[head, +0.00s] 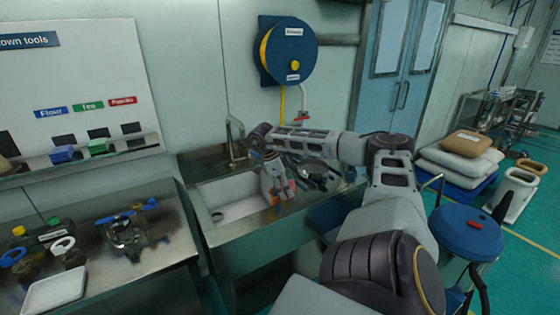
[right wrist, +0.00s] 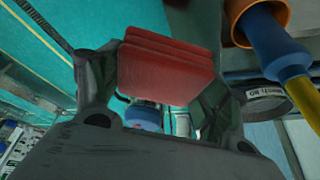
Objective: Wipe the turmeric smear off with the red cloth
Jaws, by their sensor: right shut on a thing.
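My right gripper (head: 279,190) points down at the right side of the sink in the head view. In the right wrist view the right gripper (right wrist: 160,85) is shut on the red cloth (right wrist: 165,72), a folded stack of flat layers between its fingers. Only a little red shows between the fingers in the head view. My left gripper is not in view.
The sink (head: 228,200) has a white basin and a tap (head: 234,140) behind it. A hose reel (head: 288,50) hangs on the wall above. A steel bench (head: 150,262) with a white tray (head: 56,290) and small tools stands at left. A blue-lidded bin (head: 466,232) stands at right.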

